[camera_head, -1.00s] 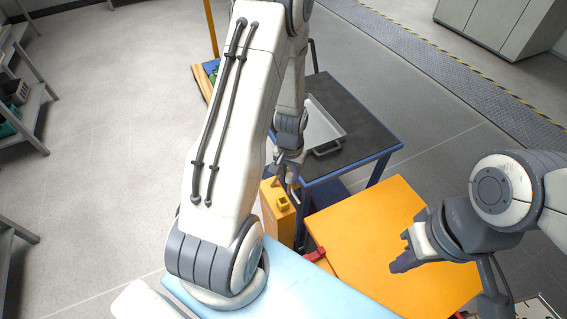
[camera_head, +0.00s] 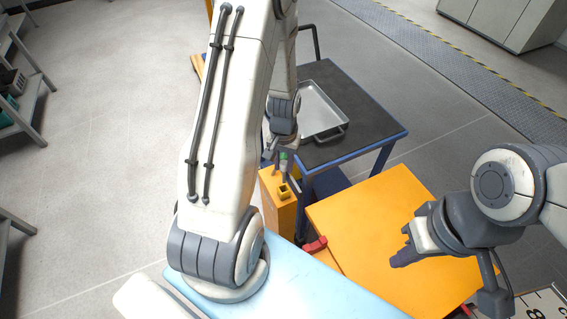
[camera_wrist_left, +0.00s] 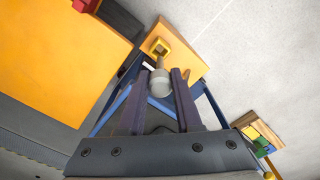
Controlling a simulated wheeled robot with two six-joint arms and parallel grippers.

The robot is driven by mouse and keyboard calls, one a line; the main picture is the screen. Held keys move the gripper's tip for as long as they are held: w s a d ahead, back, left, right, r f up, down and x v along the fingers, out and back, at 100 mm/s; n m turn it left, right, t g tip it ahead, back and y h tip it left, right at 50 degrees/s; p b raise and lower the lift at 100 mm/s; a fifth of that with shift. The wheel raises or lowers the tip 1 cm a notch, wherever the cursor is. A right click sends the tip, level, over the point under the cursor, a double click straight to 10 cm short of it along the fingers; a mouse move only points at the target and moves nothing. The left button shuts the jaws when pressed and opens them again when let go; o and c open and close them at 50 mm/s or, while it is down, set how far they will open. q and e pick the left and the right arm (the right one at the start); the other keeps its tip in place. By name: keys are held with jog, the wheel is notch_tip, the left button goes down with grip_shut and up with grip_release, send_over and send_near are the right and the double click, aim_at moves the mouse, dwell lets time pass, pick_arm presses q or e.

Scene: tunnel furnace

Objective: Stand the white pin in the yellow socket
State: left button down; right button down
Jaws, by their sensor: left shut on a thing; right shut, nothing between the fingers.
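The yellow socket (camera_head: 284,191) sits on top of an orange box, and it also shows in the left wrist view (camera_wrist_left: 160,47). My left gripper (camera_head: 280,168) is shut on the white pin (camera_wrist_left: 160,82), just above and beyond the socket in the head view. In the left wrist view the pin's pale rounded part shows between the fingers, close below the socket in the picture. I cannot tell whether its far end touches the socket. A small green patch shows at the fingers in the head view. My right gripper (camera_head: 404,252) is shut and empty over the orange tabletop.
The orange box (camera_head: 279,215) stands beside the orange table (camera_head: 370,225), which has a red clamp (camera_head: 315,246) on its edge. A dark-topped blue cart (camera_head: 375,115) with a metal tray (camera_head: 322,112) stands behind. Open floor lies to the left.

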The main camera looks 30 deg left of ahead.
aim_at(284, 175)
pick_arm(q)
jog(key=shift+f+b, duration=1.9)
jog(key=shift+f, duration=0.95)
jog(key=c, duration=0.5)
grip_release()
jog(key=shift+r, duration=0.1)
notch_tip(284, 175, up, 10)
jog(key=shift+r+p, duration=0.15)
jog(key=shift+p, duration=0.25)
